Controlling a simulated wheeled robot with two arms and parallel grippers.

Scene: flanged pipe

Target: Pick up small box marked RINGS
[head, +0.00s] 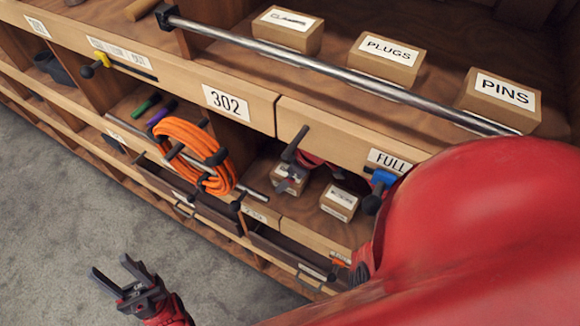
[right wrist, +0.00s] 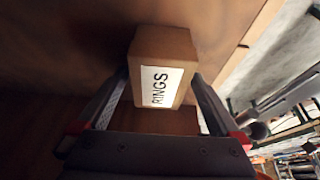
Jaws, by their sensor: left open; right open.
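The small cardboard box marked RINGS (right wrist: 165,60) has a white label and shows in the right wrist view. My right gripper (right wrist: 158,82) is open, with one finger on each side of the box. I cannot tell whether the fingers touch it. In the head view a small box (head: 288,181) in the lower compartment is partly hidden behind my dark right gripper (head: 291,172); its label is not readable there. My left gripper (head: 113,267) is open and empty over the grey floor, apart from the shelving.
An orange coil (head: 190,150) hangs to the left. A metal rail (head: 340,72) runs before the PLUGS (head: 387,58) and PINS (head: 500,98) boxes.

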